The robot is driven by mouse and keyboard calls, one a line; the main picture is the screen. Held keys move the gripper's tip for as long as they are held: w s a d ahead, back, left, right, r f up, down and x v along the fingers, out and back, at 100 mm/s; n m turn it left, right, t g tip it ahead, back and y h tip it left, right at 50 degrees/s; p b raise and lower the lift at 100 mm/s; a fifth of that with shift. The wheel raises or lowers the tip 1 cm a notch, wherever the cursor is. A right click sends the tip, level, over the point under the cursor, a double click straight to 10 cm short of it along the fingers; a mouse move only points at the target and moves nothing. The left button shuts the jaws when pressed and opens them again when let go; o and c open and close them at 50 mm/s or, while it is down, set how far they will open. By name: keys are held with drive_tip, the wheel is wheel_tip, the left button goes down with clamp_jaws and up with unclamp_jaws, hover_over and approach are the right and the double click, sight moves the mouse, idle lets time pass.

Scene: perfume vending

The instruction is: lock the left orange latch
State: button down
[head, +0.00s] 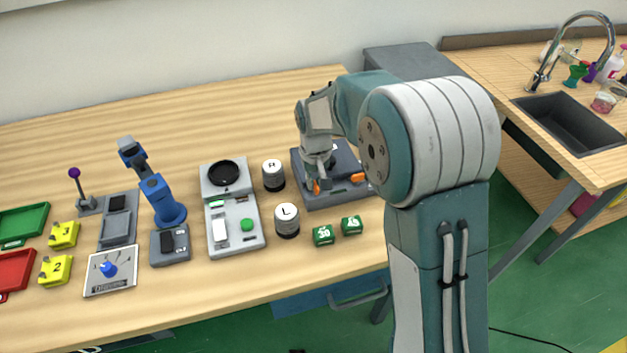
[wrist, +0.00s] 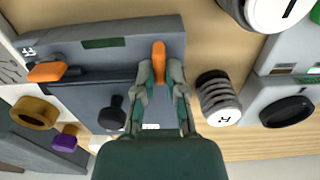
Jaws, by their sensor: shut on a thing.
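A dark grey case (head: 345,196) stands on the wooden table with two orange latches on its front. My gripper (head: 317,180) reaches down over the case's left side, at the left orange latch (head: 316,187). In the wrist view my gripper (wrist: 161,72) has its two fingers on either side of this latch (wrist: 159,55), shut on it. The latch points lengthwise away from the gripper. The right orange latch (head: 357,177) is free; in the wrist view it lies sideways at the left (wrist: 47,72). My arm hides part of the case in the head view.
Canisters marked R (head: 273,174) and L (head: 287,219) stand just left of the case. Two green blocks (head: 337,230) lie in front. A grey scale-like device (head: 233,233) stands farther left. In the wrist view a black knob (wrist: 113,113) sits on the case.

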sight(316, 183)
drive_tip(key=shift+s+d, duration=0.1)
drive_tip(key=c, duration=0.7)
unclamp_jaws()
drive_tip(key=shift+r, duration=0.1)
drive_tip(key=shift+r, duration=0.4)
wheel_tip(316, 183, up, 11)
drive_tip(key=shift+f, duration=0.1)
